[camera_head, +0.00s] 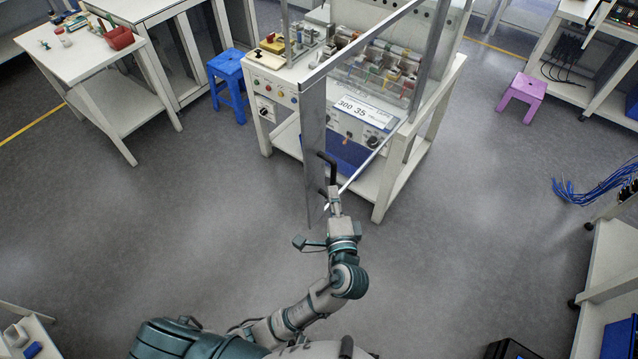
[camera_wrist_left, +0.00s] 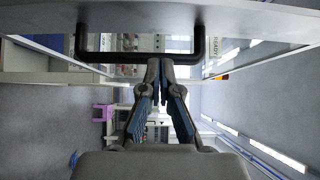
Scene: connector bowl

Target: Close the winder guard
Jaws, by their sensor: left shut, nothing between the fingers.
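The winder guard (camera_head: 313,140) is a clear panel in a grey metal frame. It stands swung out from the front of the winder machine (camera_head: 350,95), towards me. A black bar handle (camera_head: 327,160) sits on its near edge. My left gripper (camera_head: 335,192) is shut and empty close beside the handle. In the left wrist view the handle (camera_wrist_left: 130,58) spans the top, and the shut fingertips (camera_wrist_left: 160,68) lie right at its bar. I cannot tell whether they touch it. My right gripper is out of view.
A blue stool (camera_head: 228,75) stands left of the machine, with a white table (camera_head: 90,65) beyond it. A purple stool (camera_head: 523,92) and blue cables (camera_head: 590,192) are at the right. The grey floor around my arm is clear.

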